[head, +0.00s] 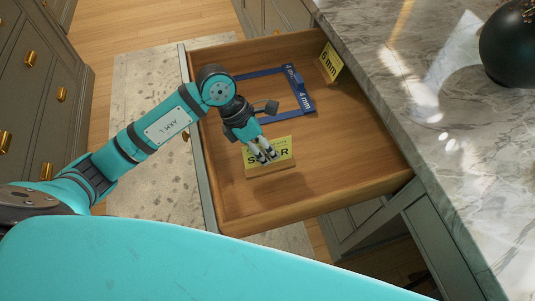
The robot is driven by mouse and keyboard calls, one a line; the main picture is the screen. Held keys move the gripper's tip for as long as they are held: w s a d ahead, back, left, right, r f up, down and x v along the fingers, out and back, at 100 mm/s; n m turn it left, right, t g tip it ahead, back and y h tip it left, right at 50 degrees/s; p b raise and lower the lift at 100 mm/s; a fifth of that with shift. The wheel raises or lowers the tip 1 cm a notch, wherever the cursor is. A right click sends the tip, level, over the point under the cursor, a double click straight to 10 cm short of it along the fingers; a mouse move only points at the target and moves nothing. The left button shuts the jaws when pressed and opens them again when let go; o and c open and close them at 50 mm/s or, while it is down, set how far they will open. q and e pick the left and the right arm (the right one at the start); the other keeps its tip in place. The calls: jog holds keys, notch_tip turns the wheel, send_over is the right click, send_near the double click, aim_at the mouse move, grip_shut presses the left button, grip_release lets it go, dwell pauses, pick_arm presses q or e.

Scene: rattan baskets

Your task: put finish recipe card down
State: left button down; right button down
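A yellow card with dark lettering (281,146), partly covered, is in the open wooden drawer in the head view. A light wooden strip runs along its lower edge. I take it for the finish recipe card, but I cannot read it fully. My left gripper (266,155) reaches down from the left, its fingertips over the middle of the card and hiding part of the lettering. The fingers look close together. Whether they grip the card, and whether it rests on the drawer floor, I cannot tell. My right gripper is out of view.
The drawer (345,165) also holds a blue frame marked 4 mm (292,80) and a yellow piece marked mm (330,63) at its back right. The drawer floor right of the card is clear. A marble counter (440,120) with a dark round vase (512,45) borders the right.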

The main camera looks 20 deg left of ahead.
pick_arm(q)
jog(key=shift+f, duration=1.2)
jog(key=c, duration=1.5)
grip_release()
jog(key=v, duration=1.2)
jog(key=shift+b, duration=0.35)
jog(key=shift+r, duration=0.1)
